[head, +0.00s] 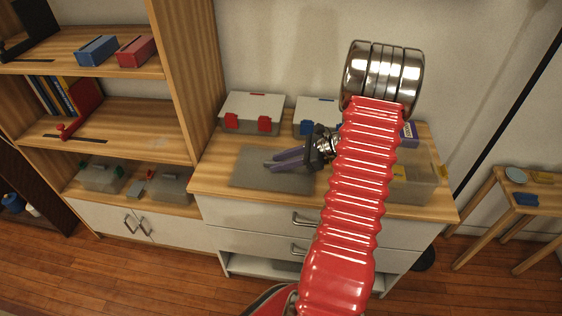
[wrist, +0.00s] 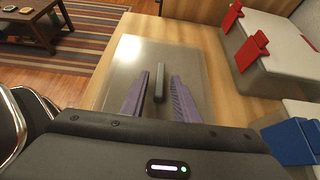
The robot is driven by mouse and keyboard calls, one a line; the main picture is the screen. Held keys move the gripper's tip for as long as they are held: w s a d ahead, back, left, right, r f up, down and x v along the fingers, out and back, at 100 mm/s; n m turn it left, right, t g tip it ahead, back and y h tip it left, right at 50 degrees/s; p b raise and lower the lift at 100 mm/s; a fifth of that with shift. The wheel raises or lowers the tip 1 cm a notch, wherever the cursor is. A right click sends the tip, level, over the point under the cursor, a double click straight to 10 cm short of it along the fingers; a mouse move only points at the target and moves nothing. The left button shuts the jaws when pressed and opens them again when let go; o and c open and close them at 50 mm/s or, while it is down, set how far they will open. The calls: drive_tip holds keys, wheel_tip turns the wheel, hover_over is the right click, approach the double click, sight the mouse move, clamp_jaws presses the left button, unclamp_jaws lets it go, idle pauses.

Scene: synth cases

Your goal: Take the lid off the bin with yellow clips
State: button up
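The clear bin with yellow clips (head: 414,188) stands at the right end of the dresser top, partly hidden behind my red arm. A yellow clip shows on its front; I cannot tell clearly whether its top is covered. A flat grey lid-like panel (head: 245,178) lies on the left of the dresser top. In the wrist view this panel (wrist: 150,50) has a dark bar handle (wrist: 159,82). My gripper (head: 268,163) is over the panel. Its purple fingers are apart, with the handle showing between them in the wrist view (wrist: 160,78). I cannot tell whether they touch it.
A bin with red clips (head: 250,113) and one with blue clips (head: 316,108) stand at the back, both with pale lids. A purple box (head: 410,132) is behind my arm. The shelf unit (head: 186,70) borders the dresser on the left.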

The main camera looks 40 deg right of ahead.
drive_tip(key=shift+o, duration=0.4)
wheel_tip(320, 180, up, 10)
idle(0.6)
idle(0.9)
drive_tip(key=s+f+n, duration=0.1)
drive_tip(key=s+a+f+n+g, duration=0.1)
drive_tip(key=s+f, duration=0.1)
drive_tip(key=s+a+f+n+g, duration=0.1)
drive_tip(key=n, duration=0.1)
drive_tip(key=shift+s+f+h, duration=0.25)
drive_tip(key=shift+h, duration=0.05)
drive_tip(key=s+a+r+n+h, duration=0.2)
drive_tip(key=a+r+n, duration=0.3)
drive_tip(key=a+n, duration=0.3)
drive_tip(key=s+a+r+n+g+h, duration=0.1)
drive_tip(key=s+a+r+n, duration=0.3)
drive_tip(key=a, duration=0.8)
drive_tip(key=s+a+r+n+h, duration=0.3)
drive_tip(key=a+r+n, duration=0.4)
drive_tip(key=a+n, duration=0.4)
drive_tip(key=shift+s+r+n+g+h, duration=0.35)
drive_tip(key=shift+s+n, duration=0.2)
drive_tip(key=shift+n, duration=0.25)
